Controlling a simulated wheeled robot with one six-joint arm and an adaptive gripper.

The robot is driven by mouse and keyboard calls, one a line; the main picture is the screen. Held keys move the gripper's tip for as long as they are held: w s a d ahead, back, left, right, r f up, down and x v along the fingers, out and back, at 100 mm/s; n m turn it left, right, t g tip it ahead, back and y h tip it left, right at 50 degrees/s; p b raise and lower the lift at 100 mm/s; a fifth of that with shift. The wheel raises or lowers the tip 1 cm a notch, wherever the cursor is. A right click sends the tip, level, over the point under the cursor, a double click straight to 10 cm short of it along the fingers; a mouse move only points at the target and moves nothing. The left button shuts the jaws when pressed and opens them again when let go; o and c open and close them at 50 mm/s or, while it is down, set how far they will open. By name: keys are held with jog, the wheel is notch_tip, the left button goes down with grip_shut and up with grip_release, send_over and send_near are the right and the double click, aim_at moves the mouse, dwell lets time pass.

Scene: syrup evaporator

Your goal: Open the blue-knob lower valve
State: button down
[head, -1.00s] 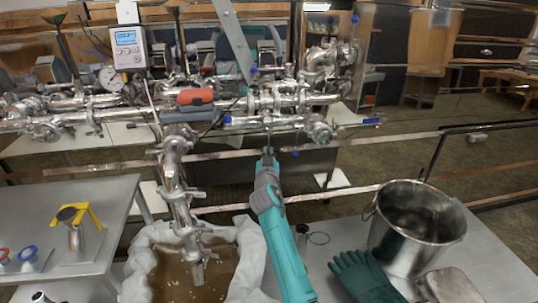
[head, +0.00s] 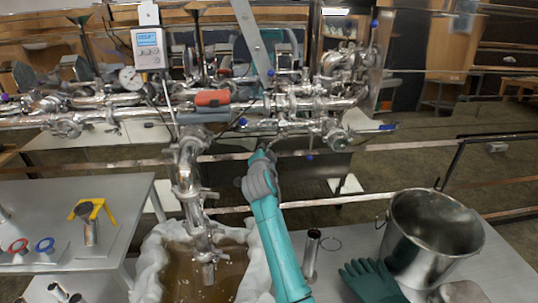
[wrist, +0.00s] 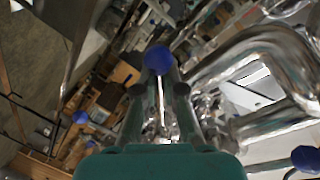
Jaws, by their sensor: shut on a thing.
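The blue knob (wrist: 158,60) is at the top centre of the wrist view, between the tips of my two gripper fingers (wrist: 159,80). The fingers are shut on it, and a bright metal stem shows below it. In the head view my gripper (head: 262,154) is just below the steel pipework (head: 295,127), at the end of my teal arm. The held knob is hidden or too small to make out there. Other blue knobs show on the pipes, one left of my gripper (head: 241,122) and one to its right (head: 309,157).
A steel bucket (head: 432,235) and teal gloves (head: 372,283) are on the table at right. A cloth-lined tub (head: 152,262) of brown liquid stands below the outlet pipe (head: 190,190). A metal rail (head: 405,198) crosses behind my arm. A display box (head: 149,48) hangs upper left.

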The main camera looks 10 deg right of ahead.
jog(key=shift+a+r+m+y, duration=0.3)
jog(key=shift+a+m, duration=0.35)
jog(key=shift+m, duration=0.15)
jog(key=shift+a+r+m+y, duration=0.2)
jog(key=shift+a+r+m, duration=0.05)
jog(key=shift+r+m, duration=0.3)
jog(key=shift+a+r+m+y, duration=0.25)
jog(key=shift+r+m, duration=0.15)
jog(key=shift+m, duration=0.15)
jog(key=shift+a+r+m+g+y, duration=0.15)
jog(key=shift+r+m+y, duration=0.1)
jog(key=shift+r+m, duration=0.55)
jog(key=shift+a+r+m+g+y, duration=0.15)
jog(key=shift+r+m+y, duration=0.05)
jog(key=shift+r+m, duration=0.6)
jog(key=shift+r, duration=0.1)
jog(key=c, duration=1.2)
grip_release()
jog(key=shift+a, duration=0.15)
jog(key=shift+r, duration=0.1)
jog(key=shift+s+d, duration=0.1)
jog(key=shift+d, duration=0.1)
